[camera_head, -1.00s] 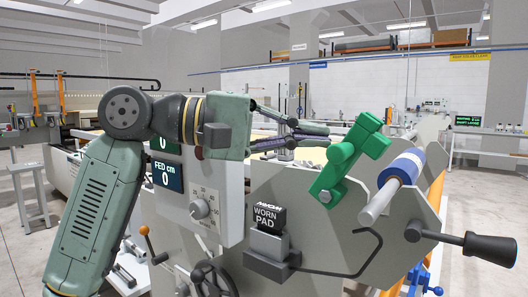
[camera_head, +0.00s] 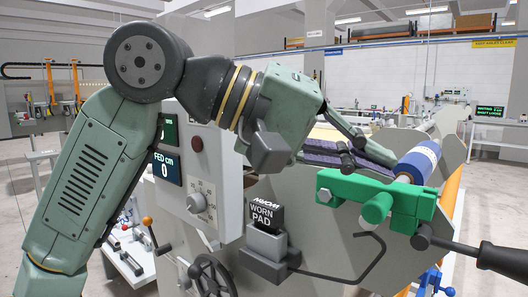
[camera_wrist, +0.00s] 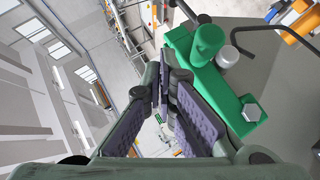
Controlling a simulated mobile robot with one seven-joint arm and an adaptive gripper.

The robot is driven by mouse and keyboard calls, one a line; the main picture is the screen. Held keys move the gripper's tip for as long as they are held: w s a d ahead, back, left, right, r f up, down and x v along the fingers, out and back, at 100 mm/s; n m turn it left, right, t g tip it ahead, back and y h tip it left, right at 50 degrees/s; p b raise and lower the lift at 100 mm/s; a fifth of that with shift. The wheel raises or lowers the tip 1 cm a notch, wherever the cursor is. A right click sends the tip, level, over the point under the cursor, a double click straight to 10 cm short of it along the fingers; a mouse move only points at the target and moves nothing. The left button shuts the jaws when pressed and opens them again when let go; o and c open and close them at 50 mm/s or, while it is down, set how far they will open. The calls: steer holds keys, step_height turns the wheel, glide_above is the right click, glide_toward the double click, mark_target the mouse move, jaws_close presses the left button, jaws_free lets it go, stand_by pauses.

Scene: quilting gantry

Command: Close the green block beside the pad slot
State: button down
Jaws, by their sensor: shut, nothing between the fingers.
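The green block (camera_head: 347,187) is a bar on a pivot bolt at its left end, on the grey side plate (camera_head: 330,240). It lies nearly level and its right end is in front of the roller's shaft. A round green knob (camera_head: 377,208) sticks out from it. The block also shows in the wrist view (camera_wrist: 222,98), close to the right of my fingers. My gripper (camera_head: 392,166) is shut and empty, with purple finger pads, just above and behind the block. It also shows in the wrist view (camera_wrist: 163,75). I cannot tell whether it touches the block. No pad slot is clearly visible.
A blue-and-white roller (camera_head: 418,160) is behind the block's right end. A black-handled lever (camera_head: 500,258) is at the lower right. A "WORN PAD" sign (camera_head: 264,212) stands over a grey holder (camera_head: 268,262) with a bent rod. A control box with a dial (camera_head: 197,202) is left.

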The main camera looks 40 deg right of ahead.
steer(key=shift+s+f, duration=0.35)
steer(key=shift+f, duration=0.1)
stand_by(0.3)
